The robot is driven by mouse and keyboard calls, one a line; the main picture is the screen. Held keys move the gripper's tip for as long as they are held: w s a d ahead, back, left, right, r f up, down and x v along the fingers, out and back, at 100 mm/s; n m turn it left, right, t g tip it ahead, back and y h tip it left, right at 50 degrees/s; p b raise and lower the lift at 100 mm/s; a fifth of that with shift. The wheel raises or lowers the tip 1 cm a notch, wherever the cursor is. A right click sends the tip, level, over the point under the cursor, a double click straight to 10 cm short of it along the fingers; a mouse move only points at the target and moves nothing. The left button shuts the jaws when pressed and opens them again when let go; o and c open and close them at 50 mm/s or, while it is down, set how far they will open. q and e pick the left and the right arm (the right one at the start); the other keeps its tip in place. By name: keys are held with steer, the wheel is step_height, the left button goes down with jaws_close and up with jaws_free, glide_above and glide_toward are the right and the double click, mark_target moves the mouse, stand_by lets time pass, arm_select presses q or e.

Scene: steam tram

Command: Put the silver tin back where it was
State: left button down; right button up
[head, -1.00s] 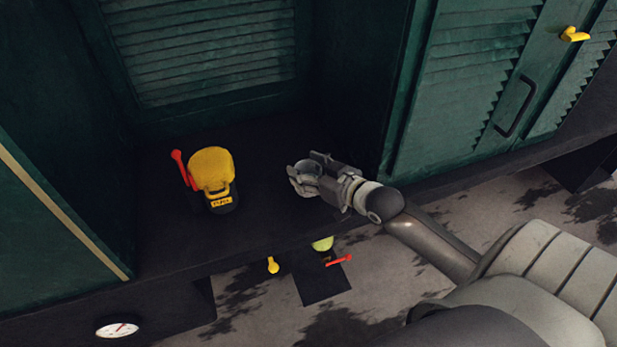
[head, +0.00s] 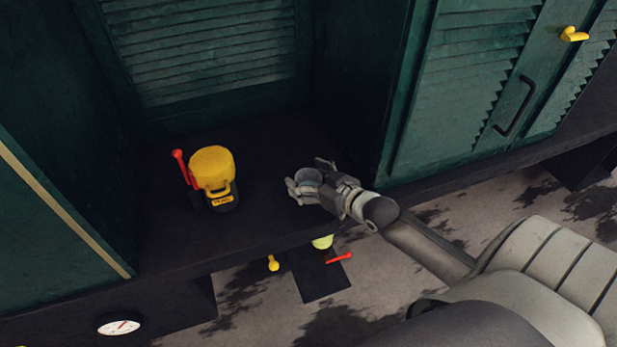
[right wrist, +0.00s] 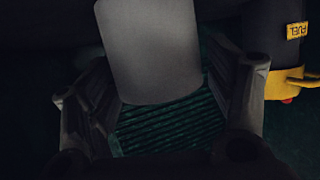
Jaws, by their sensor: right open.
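The silver tin (head: 309,176) stands on the dark floor of the green recess, towards its right side. It also shows in the right wrist view as a plain pale grey cylinder (right wrist: 150,50). My right gripper (head: 312,181) is open, with its fingers on either side of the tin. In the right wrist view the fingers (right wrist: 160,105) are spread wide, and a gap shows on the right of the tin. Whether any finger still touches it I cannot tell. The fingers partly hide the tin in the head view. My left gripper is not in view.
A black and yellow fuel container (head: 212,175) stands left of the tin, with a red lever (head: 181,165) beside it. Green louvred panels (head: 205,50) close the back. Below the front edge are a yellow knob (head: 273,263), a red handle (head: 339,258) and a gauge (head: 119,327).

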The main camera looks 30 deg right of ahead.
steer(key=shift+r, duration=0.15)
steer(key=shift+s+d, duration=0.1)
steer(key=shift+s, duration=0.45)
steer(key=b+v, duration=0.1)
steer(key=v, duration=1)
steer(key=shift+r, duration=0.2)
steer(key=shift+w, duration=0.1)
